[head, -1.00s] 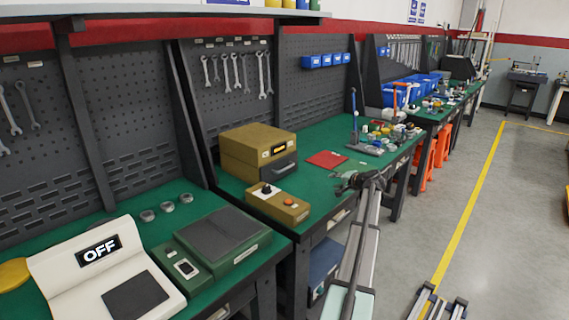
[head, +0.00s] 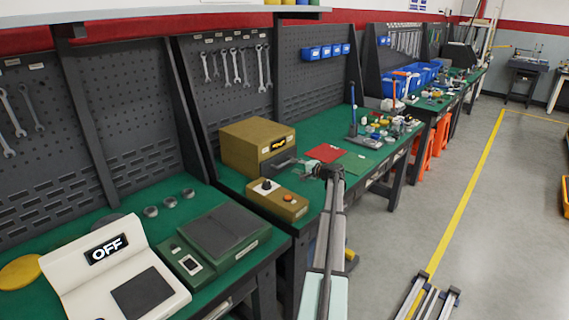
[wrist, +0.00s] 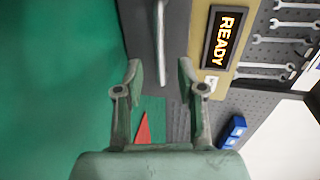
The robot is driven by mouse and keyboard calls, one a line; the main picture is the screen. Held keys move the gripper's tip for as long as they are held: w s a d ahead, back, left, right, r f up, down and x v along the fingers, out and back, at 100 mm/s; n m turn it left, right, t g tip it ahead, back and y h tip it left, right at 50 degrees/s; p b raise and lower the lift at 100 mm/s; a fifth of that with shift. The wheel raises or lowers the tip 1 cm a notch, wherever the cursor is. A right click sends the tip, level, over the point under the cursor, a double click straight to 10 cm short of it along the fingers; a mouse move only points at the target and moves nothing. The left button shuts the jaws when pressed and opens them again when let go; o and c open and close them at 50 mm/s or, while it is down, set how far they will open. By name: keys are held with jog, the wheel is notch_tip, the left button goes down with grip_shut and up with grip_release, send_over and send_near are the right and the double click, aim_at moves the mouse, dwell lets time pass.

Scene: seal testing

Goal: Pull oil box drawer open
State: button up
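The oil box is a mustard-yellow box (head: 240,146) on the green bench in the head view. Its dark drawer front (wrist: 178,110) and bright bar handle (wrist: 160,38) fill the upper middle of the wrist view, beside a display reading READY (wrist: 222,40). My gripper (wrist: 161,68) is open, with a fingertip on each side of the handle's lower end in the picture. I cannot tell whether they touch it. In the head view my gripper (head: 287,164) is in front of the drawer and hides part of it. The drawer looks closed.
A yellow control box (head: 277,199) with a black knob and orange button stands just in front of the oil box. A red sheet (head: 326,153) lies to its right. A tool stand (head: 362,138) and small parts are farther right. A pegboard (head: 235,90) with wrenches stands behind.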

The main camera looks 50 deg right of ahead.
aim_at(284, 164)
jog(key=p+x, duration=0.1)
jog(key=x, duration=0.6)
jog(key=shift+w+d, duration=0.1)
jog(key=shift+w, duration=0.2)
grip_shut()
